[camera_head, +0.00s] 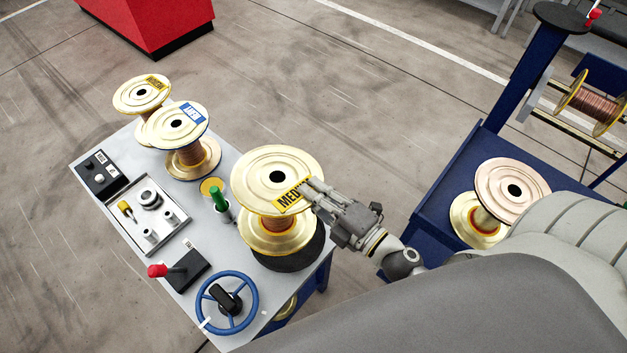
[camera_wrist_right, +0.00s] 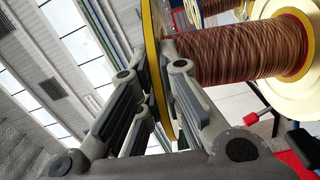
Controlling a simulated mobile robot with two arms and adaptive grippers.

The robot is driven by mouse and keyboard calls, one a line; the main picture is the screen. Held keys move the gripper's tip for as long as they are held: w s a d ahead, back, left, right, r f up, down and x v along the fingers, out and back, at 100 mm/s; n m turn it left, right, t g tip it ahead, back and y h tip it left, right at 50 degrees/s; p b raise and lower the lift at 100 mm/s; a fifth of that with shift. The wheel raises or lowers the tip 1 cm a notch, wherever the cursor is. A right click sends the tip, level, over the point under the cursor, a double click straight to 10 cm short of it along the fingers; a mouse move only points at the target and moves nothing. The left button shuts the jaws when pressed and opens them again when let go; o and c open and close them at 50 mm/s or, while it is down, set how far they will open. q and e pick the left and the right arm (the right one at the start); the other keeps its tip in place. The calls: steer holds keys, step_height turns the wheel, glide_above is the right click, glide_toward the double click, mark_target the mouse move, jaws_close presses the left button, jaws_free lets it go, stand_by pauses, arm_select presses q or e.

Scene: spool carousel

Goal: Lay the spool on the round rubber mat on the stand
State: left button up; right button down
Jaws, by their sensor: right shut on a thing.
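The spool (camera_head: 270,172) has pale gold flanges, a copper winding and a yellow "MEDIUM" label. It is upright over the round black rubber mat (camera_head: 300,257) at the near right corner of the grey stand (camera_head: 240,320). Its lower flange hides much of the mat and lies toward the mat's far left. I cannot tell whether it touches the mat. My right gripper (camera_head: 311,192) is shut on the upper flange's right edge. In the right wrist view the fingers close around the yellow flange rim (camera_wrist_right: 155,60), beside the copper winding (camera_wrist_right: 240,52). My left gripper is not in view.
Two more spools (camera_head: 178,125) (camera_head: 142,93) stand at the stand's far end. A cup with a green handle (camera_head: 219,199), a parts tray (camera_head: 148,215), a red-knobbed lever (camera_head: 158,270) and a blue handwheel (camera_head: 227,303) are nearby. Another spool (camera_head: 512,187) stands on a blue cart at right.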

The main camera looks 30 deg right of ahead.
arm_select(q)
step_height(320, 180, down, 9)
steer(key=b, duration=0.8)
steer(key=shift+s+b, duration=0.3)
arm_select(e)
steer(key=shift+f+n+y, duration=0.3)
steer(key=shift+f+n, duration=0.25)
steer(key=shift+f, duration=2)
steer(key=shift+f+n+y, duration=0.3)
steer(key=shift+f+n, duration=0.25)
steer(key=shift+f, duration=1.95)
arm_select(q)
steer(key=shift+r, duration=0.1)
arm_select(e)
steer(key=c, duration=1.5)
jaws_free()
steer(key=shift+s+f, duration=0.15)
steer(key=shift+f, duration=0.3)
steer(key=v, duration=0.8)
steer(key=r+v, duration=0.1)
steer(key=v, duration=0.2)
steer(key=shift+s+d, duration=0.2)
steer(key=shift+s, duration=0.15)
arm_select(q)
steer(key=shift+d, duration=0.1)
arm_select(e)
steer(key=shift+g, duration=0.3)
